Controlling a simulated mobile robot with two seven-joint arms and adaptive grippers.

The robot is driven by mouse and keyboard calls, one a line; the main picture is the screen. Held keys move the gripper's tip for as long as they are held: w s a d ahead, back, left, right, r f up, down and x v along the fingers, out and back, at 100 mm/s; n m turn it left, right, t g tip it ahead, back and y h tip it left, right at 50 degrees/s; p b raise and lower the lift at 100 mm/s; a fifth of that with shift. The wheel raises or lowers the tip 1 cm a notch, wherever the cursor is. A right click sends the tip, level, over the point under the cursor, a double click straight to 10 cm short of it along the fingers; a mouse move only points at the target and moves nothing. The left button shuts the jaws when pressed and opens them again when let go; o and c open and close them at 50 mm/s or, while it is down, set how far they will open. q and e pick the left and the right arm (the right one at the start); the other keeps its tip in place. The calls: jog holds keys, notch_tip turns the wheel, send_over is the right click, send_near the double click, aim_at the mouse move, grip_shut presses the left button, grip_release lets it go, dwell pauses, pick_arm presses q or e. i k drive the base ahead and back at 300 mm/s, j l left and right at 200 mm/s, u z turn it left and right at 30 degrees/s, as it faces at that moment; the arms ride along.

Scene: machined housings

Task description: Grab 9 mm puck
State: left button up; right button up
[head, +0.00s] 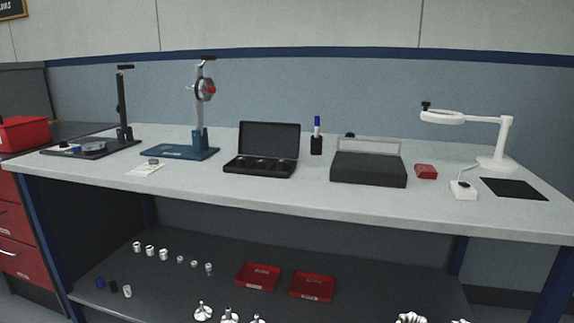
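No label reading 9 mm can be made out, so I cannot tell which thing is the 9 mm puck. A small grey disc (153,161) lies on a white paper (146,169) near the bench's front left. An open black case (268,141) stands at the middle of the bench, its lid up. Several dark round shapes (261,163) sit in its base, too small to tell apart. Neither of my grippers shows in the head view.
A blue-based gauge stand (186,152) and a dark-based stand (92,149) are left of the case. A pen holder (316,145), dark box (368,169) and white magnifier lamp (497,162) are right. The lower shelf holds red trays (258,276) and metal parts.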

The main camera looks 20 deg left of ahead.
aim_at(281, 164)
jog(key=i+j+z, duration=0.2)
jog(key=j+z, duration=0.3)
jog(key=i+j+z, duration=0.1)
jog(key=j+z, duration=0.35)
jog(key=j, duration=0.3)
jog(key=j+z, duration=0.5)
jog(key=j, duration=0.2)
